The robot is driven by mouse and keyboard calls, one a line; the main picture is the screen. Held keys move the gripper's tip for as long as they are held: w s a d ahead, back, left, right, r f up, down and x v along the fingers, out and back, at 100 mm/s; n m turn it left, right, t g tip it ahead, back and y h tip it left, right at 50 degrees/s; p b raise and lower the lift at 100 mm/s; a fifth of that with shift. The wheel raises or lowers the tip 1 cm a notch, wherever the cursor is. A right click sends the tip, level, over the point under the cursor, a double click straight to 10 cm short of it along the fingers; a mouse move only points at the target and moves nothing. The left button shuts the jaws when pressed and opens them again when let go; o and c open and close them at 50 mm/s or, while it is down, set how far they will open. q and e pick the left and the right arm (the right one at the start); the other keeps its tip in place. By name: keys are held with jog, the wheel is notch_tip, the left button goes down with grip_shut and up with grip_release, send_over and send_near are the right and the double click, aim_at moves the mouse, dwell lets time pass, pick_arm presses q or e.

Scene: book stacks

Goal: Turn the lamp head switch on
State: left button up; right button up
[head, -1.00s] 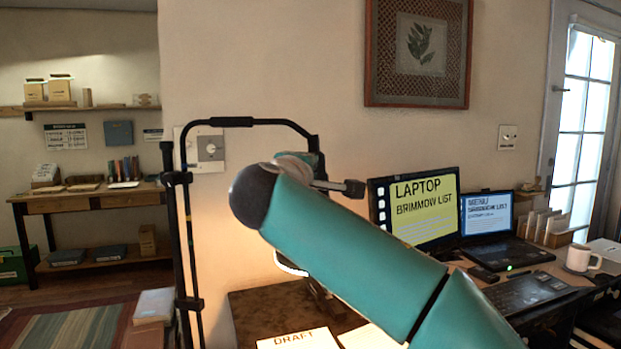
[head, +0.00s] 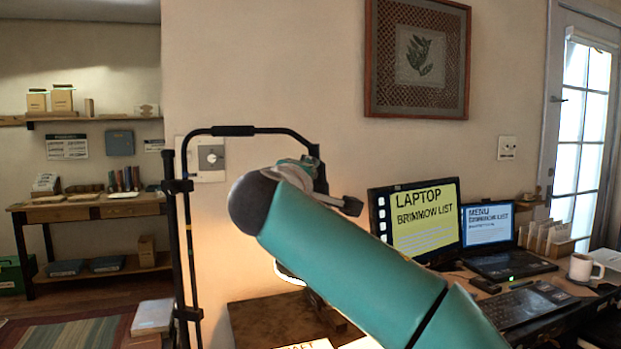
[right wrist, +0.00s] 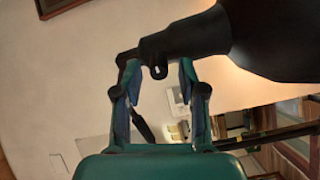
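The lamp shows in the right wrist view as a dark cone-shaped head (right wrist: 268,38) at the upper right, with a narrow neck and a small knob-like piece (right wrist: 159,72) beneath it. My right gripper (right wrist: 157,70) has its two fingers apart, on either side of the small piece; I cannot tell whether they touch it. In the head view my right arm hides most of the lamp. A bright rim (head: 290,275) shows under the arm, with warm light on the wall beside it. My left gripper is not in view.
A black tubular frame (head: 185,250) stands left of the arm. Right of it are a monitor (head: 425,215), a laptop (head: 488,222), a keyboard (head: 518,305) and a white mug (head: 583,267). A wall switch plate (head: 210,158) is behind the frame.

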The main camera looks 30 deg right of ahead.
jog(key=shift+d, duration=0.1)
jog(key=shift+s+r, duration=0.1)
jog(key=v, duration=1.2)
jog(key=shift+f, duration=0.25)
